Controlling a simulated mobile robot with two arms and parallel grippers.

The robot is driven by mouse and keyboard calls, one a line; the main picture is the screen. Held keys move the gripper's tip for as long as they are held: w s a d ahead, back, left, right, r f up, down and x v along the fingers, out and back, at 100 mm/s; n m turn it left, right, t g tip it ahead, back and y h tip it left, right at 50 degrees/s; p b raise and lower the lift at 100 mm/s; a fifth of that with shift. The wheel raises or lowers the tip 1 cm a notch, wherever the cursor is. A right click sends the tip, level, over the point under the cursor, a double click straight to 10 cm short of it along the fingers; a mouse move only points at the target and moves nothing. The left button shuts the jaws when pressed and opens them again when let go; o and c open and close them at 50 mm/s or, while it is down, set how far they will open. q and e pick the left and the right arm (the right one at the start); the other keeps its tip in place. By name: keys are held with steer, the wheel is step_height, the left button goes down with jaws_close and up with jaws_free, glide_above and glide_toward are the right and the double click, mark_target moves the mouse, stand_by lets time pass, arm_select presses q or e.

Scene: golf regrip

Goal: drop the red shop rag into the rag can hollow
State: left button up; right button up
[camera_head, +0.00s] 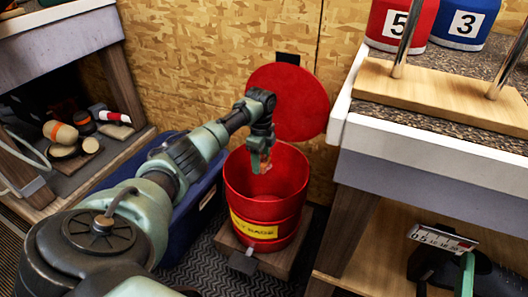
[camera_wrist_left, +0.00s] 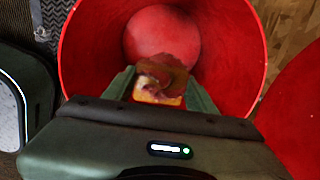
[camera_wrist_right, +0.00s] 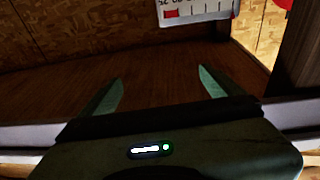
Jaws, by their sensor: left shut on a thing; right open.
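My left gripper (camera_head: 262,163) points down over the can's mouth. It is shut on the red shop rag (camera_head: 265,168). In the left wrist view the crumpled rag (camera_wrist_left: 165,78) shows between the fingers, above the hollow of the can (camera_wrist_left: 95,55). My right gripper (camera_wrist_right: 160,85) is open and empty, facing a brown wooden surface in the right wrist view.
A bench (camera_head: 430,155) with a wooden stand and numbered red and blue items is right of the can. A blue bin (camera_head: 195,205) is left of it. A scale card (camera_wrist_right: 197,10) is near the right gripper.

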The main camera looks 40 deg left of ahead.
arm_select(q)
steer(key=shift+f, duration=0.25)
arm_select(e)
steer(key=shift+s+a+r+t+y, duration=0.1)
steer(key=shift+s+r+t+y, duration=0.15)
steer(key=shift+r+t, duration=0.4)
steer(key=shift+s+r+t+y, duration=0.2)
steer(key=shift+r+t+y, duration=0.05)
steer(key=shift+r, duration=0.7)
arm_select(q)
steer(key=o, duration=1.4)
steer(key=shift+r, duration=0.1)
